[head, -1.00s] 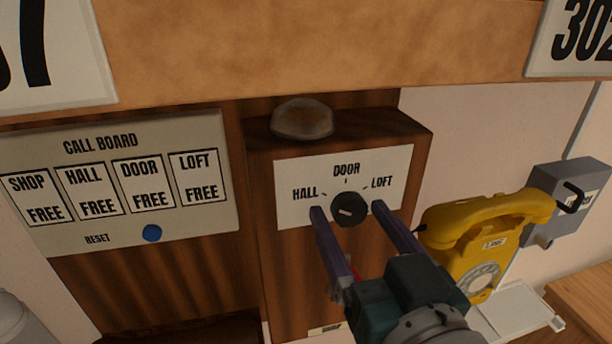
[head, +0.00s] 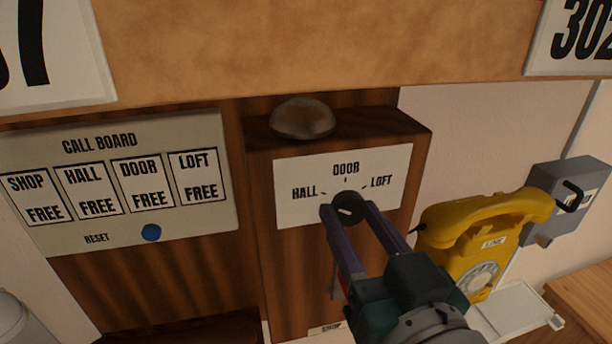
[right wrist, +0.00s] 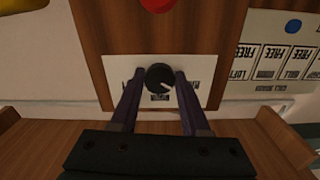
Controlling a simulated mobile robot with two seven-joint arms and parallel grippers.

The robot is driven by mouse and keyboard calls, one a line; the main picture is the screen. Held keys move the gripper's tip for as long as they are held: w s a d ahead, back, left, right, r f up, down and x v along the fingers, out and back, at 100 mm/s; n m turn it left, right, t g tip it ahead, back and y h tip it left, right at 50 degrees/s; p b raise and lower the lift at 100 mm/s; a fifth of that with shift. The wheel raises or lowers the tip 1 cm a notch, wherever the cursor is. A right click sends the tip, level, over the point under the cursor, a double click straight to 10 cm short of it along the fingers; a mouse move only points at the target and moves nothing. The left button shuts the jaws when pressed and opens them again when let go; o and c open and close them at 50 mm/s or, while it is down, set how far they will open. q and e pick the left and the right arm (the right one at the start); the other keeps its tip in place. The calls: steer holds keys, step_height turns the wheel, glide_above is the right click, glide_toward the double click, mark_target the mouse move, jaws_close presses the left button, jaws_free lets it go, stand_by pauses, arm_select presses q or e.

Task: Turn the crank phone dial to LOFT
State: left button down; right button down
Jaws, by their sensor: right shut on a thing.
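The crank phone is a tall wooden box (head: 290,265) with a white dial plate (head: 300,170) marked HALL at left, DOOR at top and LOFT at right. Its round black dial knob (head: 345,200) sits low on the plate. The knob's short white mark lies on its left side, towards HALL rather than LOFT. My right gripper (head: 348,207) is shut on the knob, one finger on each side. The right wrist view shows the knob (right wrist: 160,77) upside down between the fingers (right wrist: 160,84). My left gripper is not in view.
A call board (head: 110,215) with a blue reset button (head: 151,233) is at left. A metal dome (head: 303,118) tops the box. A yellow phone (head: 475,250) and a grey box (head: 565,200) are at right. A red round part (right wrist: 157,4) shows in the right wrist view.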

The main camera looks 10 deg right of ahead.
steer(key=m, duration=0.5)
steer(key=shift+a+m, duration=0.1)
steer(key=shift+m, duration=0.3)
steer(key=m, duration=0.5)
steer(key=shift+b, duration=0.4)
steer(key=m+b, duration=0.1)
steer(key=m, duration=0.6)
steer(key=shift+r, duration=0.15)
steer(key=m+b, duration=0.1)
steer(key=m, duration=0.4)
steer(key=shift+r+m, duration=0.1)
steer(key=shift+m, duration=0.2)
steer(key=shift+c, duration=1.9)
jaws_free()
steer(key=shift+s, duration=0.1)
